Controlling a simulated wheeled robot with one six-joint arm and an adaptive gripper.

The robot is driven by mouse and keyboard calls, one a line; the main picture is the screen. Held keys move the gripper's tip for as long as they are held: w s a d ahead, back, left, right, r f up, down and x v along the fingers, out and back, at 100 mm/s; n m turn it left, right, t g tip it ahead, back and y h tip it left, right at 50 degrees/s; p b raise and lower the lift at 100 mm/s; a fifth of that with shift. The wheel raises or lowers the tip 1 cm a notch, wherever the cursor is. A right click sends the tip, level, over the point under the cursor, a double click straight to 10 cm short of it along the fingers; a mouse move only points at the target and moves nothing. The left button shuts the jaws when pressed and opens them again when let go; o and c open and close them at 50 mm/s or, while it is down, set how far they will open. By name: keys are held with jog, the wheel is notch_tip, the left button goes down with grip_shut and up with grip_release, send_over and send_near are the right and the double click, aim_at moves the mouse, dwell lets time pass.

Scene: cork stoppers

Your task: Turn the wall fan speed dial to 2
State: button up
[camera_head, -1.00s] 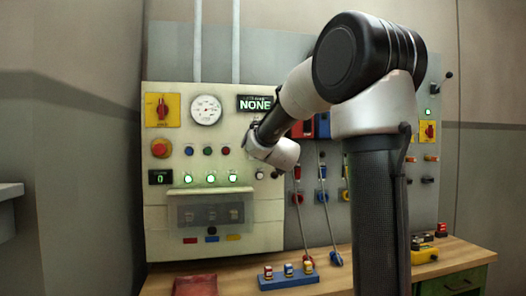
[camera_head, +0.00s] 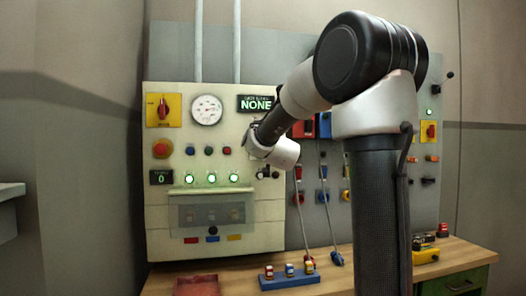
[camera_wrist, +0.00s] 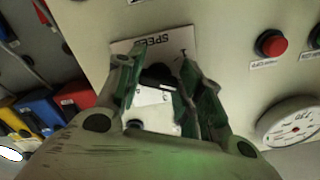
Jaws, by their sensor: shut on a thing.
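The speed dial (camera_wrist: 157,75) is a dark knob on a pale panel, under a white label plate (camera_wrist: 172,43) reading "SPEED", seen upside down in the wrist view. My gripper (camera_wrist: 158,64) has its two green-tinted fingers on either side of the knob and is shut on it. The fingers cover part of the plate, and I cannot read which number the dial points to. In the head view, my wrist reaches the cream panel (camera_head: 160,215) below the black "NONE" display (camera_head: 257,104).
A red button (camera_wrist: 272,44) and a round gauge (camera_wrist: 290,122) lie right of the gripper in the wrist view. Three lit green buttons (camera_head: 211,179) are on the panel. A wooden bench (camera_head: 350,275) below holds a blue rack (camera_head: 288,282) and a red tray (camera_head: 197,286).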

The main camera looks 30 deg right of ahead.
jog(key=shift+f, duration=0.1)
dwell(0.4)
jog(key=o, duration=1)
jog(key=shift+s, duration=0.15)
jog(key=v, duration=1.1)
jog(key=shift+s+a, duration=0.2)
jog(key=shift+s, duration=0.15)
